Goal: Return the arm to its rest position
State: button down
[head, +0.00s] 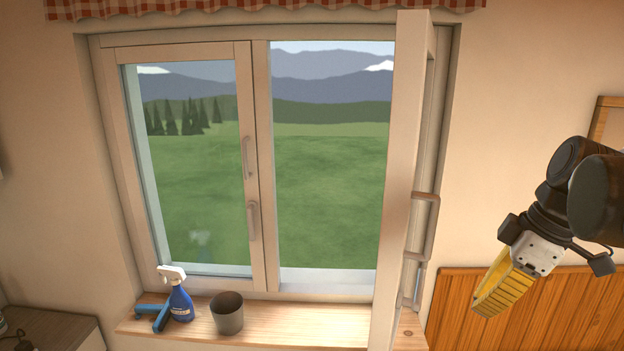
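My gripper (489,301) is at the right, in front of the wall, with its yellow ribbed fingers pointing down and left. I see the fingers nearly side-on and they overlap, so their gap is hidden. Nothing shows in the gripper. It is to the right of the open window sash (404,150), with space between them in the picture. That sash stands swung into the room, seen almost edge-on, with a handle (431,228) on its right side. The arm comes in from the right edge and is mostly out of view.
The left sash (246,110) looks closed. A wooden panel (570,305) is behind and below my gripper. A dark cabinet (50,330) is at lower left.

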jog(key=s+a+f+m+t+h+b, duration=0.1)
jog(key=s+a+f+m+b, duration=0.1)
jog(key=f+b, duration=0.6)
jog(key=s+a+f+m+t+h+b, duration=0.1)
jog(key=a+f+m+b, duration=0.3)
jog(key=f, duration=1.3)
jog(key=s+a+f+m+t+h+b, duration=0.1)
jog(key=s+a+f+m+t+b, duration=0.2)
jog(key=f+b, duration=0.9)
jog(key=m, duration=0.2)
jog(key=shift+f+m+b, duration=0.25)
jog(key=shift+m+b, duration=0.05)
jog(key=shift+b, duration=0.05)
